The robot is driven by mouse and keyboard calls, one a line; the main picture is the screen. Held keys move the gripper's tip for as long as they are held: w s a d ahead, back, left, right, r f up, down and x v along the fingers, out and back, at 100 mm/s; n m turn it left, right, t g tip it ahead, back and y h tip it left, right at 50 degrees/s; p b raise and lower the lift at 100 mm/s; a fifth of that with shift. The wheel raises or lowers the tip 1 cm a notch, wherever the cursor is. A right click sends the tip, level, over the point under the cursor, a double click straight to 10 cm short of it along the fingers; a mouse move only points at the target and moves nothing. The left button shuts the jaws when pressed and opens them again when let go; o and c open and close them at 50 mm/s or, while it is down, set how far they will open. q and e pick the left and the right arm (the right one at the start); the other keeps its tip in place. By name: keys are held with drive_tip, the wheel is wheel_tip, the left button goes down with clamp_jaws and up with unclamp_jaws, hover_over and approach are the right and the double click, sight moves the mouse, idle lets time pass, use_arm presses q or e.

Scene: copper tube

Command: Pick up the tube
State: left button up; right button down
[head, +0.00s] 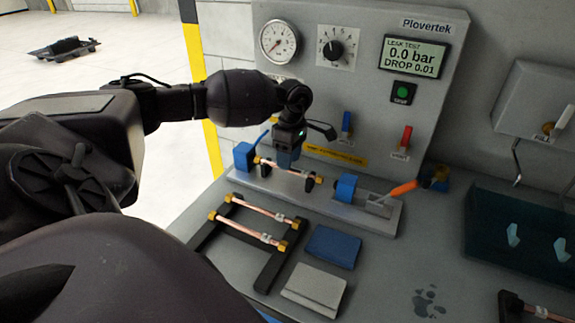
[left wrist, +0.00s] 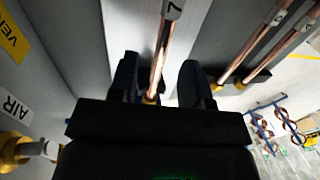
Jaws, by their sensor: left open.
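A copper tube (head: 299,173) with brass ends rests across black supports in the test fixture (head: 335,212), between two blue clamp blocks. My left gripper (head: 288,158) is directly over this tube, pointing down, and partly hides its middle. In the left wrist view my left gripper (left wrist: 159,78) has its two dark fingers apart, with the tube (left wrist: 163,52) running between them in the picture. A grey tag with a dark mark is on that tube. I cannot tell whether the fingers touch it. My right gripper is not in view.
Two more copper tubes (head: 264,211) lie on a black rack (head: 270,272) in front of the fixture. A blue pad (head: 333,246) and a grey pad (head: 315,288) lie beside it. An orange-handled lever (head: 401,189) sticks up at the fixture's right. The Plovertek panel (head: 357,100) rises behind.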

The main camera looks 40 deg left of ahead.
use_arm(q)
drive_tip(key=shift+s+d+f, duration=0.1)
drive_tip(key=shift+s+f, duration=0.1)
drive_tip(key=shift+f, duration=0.85)
drive_tip(key=shift+c, duration=0.2)
clamp_jaws()
drive_tip(key=shift+r, duration=0.1)
